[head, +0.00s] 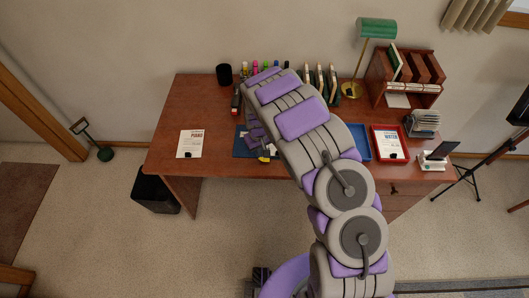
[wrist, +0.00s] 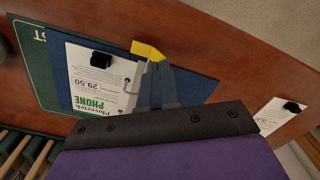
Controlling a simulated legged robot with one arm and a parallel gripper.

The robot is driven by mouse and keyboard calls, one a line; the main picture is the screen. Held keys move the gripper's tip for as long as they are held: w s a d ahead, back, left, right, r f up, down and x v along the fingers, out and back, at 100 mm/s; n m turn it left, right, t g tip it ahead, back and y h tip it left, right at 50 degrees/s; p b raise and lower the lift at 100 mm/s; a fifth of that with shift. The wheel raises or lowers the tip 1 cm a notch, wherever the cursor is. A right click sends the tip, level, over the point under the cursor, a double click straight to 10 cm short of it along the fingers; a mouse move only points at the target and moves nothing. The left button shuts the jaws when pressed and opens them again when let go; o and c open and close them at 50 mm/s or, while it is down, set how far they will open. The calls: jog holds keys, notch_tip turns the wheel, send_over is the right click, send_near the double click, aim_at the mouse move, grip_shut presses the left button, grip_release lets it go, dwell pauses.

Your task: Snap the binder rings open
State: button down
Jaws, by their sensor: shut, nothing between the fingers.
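The binder lies open on the desk as a dark blue cover (wrist: 197,90) with a white sheet headed PHONE (wrist: 92,82) on it. A metal ring (wrist: 128,88) shows at the sheet's right edge, next to my gripper; other rings are hidden. In the head view the blue binder (head: 241,147) is mostly covered by my arm.
A clipped PIANO sheet (head: 190,143) lies on the desk (head: 215,110) to the left. A red tray (head: 376,148) and blue tray (head: 359,140) are to the right. A black cup (head: 224,74), lamp (head: 376,28) and wooden organizer (head: 424,88) stand at the back.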

jog(key=shift+f, duration=1.15)
jog(key=shift+r, duration=0.15)
jog(key=shift+r+p, duration=1.5)
jog(key=shift+r, duration=2.4)
